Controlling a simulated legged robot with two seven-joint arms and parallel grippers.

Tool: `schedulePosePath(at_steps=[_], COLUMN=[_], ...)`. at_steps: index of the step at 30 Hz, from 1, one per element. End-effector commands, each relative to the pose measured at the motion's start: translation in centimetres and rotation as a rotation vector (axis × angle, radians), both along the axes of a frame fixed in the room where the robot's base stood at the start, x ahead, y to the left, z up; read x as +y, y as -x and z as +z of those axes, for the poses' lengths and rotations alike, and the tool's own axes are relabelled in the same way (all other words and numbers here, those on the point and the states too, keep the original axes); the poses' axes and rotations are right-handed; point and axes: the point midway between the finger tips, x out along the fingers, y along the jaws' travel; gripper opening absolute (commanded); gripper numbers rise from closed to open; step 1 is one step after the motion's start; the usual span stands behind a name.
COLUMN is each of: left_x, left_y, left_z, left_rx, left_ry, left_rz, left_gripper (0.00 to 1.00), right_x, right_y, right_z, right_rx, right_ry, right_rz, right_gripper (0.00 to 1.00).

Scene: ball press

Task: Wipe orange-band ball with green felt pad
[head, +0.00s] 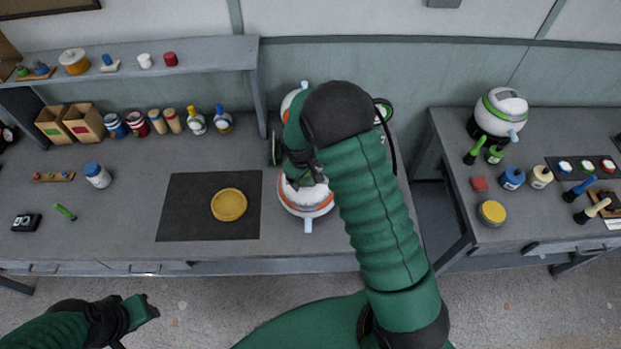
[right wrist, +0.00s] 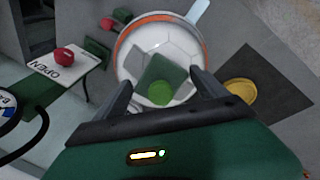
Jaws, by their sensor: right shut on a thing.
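The orange-band ball (head: 305,205) is white and sits on the bench right of the dark mat, partly hidden by my right arm in the head view. In the right wrist view the ball (right wrist: 143,38) shows its white panels and orange rim, with a pale blue handle at upper right. My right gripper (right wrist: 165,88) is shut on the green felt pad (right wrist: 160,78), which has a round green knob. The pad is over the ball's face; I cannot tell whether it touches. My left gripper (head: 140,308) is at lower left, away from the bench; its opening is unclear.
A dark mat (head: 180,210) holds a yellow round lid (head: 229,204). Bottles and cartons (head: 84,122) line the bench back below a shelf (head: 180,50). A green-band ball (head: 500,108) stands on the right bench. A red knob (right wrist: 64,54) sits by an OPEN label.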

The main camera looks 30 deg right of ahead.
Motion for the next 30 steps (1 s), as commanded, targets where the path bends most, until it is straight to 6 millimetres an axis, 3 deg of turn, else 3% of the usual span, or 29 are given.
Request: schedulePosePath(at_steps=[17,22,30], left_x=[0.0,0.0,0.0], left_y=[0.0,0.0,0.0], left_z=[0.1,0.1,-0.1], left_rx=[0.000,0.000,0.000], left_ry=[0.000,0.000,0.000], left_rz=[0.000,0.000,0.000], left_gripper=[0.36,0.36,0.36], right_x=[0.1,0.1,0.0], right_y=[-3.7,-3.3,-0.7], right_z=[0.5,0.5,-0.1], right_rx=[0.000,0.001,0.001], right_ry=[-0.001,0.000,0.000], right_rz=[0.000,0.000,0.000], right_gripper=[0.50,0.50,0.50])
